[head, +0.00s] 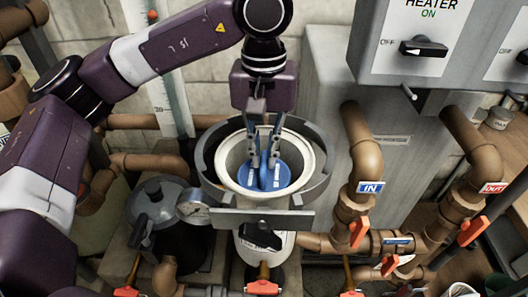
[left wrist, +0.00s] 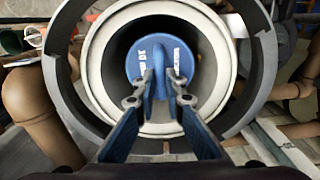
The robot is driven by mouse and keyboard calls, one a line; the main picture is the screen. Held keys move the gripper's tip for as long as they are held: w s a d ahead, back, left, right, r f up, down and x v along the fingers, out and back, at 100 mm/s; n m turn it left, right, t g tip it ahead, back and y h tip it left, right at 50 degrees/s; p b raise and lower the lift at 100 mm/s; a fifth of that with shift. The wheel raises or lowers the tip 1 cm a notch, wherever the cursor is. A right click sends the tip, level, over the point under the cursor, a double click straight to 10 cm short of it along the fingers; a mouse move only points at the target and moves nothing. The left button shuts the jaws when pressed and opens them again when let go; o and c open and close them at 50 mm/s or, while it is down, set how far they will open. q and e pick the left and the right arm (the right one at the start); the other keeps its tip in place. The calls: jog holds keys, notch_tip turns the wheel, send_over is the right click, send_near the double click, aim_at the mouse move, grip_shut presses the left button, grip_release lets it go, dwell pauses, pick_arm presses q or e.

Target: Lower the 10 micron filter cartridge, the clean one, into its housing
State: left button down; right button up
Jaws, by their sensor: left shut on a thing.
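The filter cartridge (head: 283,178) shows as a blue round cap with a raised bar handle and small white lettering that I cannot read surely. It also shows in the left wrist view (left wrist: 186,62). It sits inside the mouth of the cream round housing (head: 303,152), whose rim surrounds it in the left wrist view (left wrist: 226,75). A gap shows between cap and rim; the cap looks slightly off-centre there. My left gripper (head: 264,158) points down into the mouth, shut on the handle. The cartridge's body and how deep it reaches are hidden. My right gripper is out of view.
A grey open ring (head: 325,178) surrounds the housing mouth. A pressure gauge (head: 193,207) and a black lidded pot (head: 158,205) stand left. Brown pipes (head: 362,150) with red-handled valves and the grey heater box (head: 425,50) crowd the right.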

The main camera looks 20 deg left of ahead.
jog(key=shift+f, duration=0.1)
pick_arm(q)
jog(key=c, duration=2.2)
grip_release()
jog(key=shift+c, duration=0.2)
jog(key=o, duration=0.3)
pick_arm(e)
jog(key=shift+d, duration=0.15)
pick_arm(q)
jog(key=shift+o, duration=0.3)
jog(key=shift+r, duration=0.1)
jog(key=shift+r+p, duration=1.75)
jog(key=shift+r, duration=0.85)
jog(key=shift+r+p, duration=0.6)
jog(key=shift+r, duration=0.3)
jog(key=shift+r+p, duration=1.9)
jog(key=shift+r, duration=0.5)
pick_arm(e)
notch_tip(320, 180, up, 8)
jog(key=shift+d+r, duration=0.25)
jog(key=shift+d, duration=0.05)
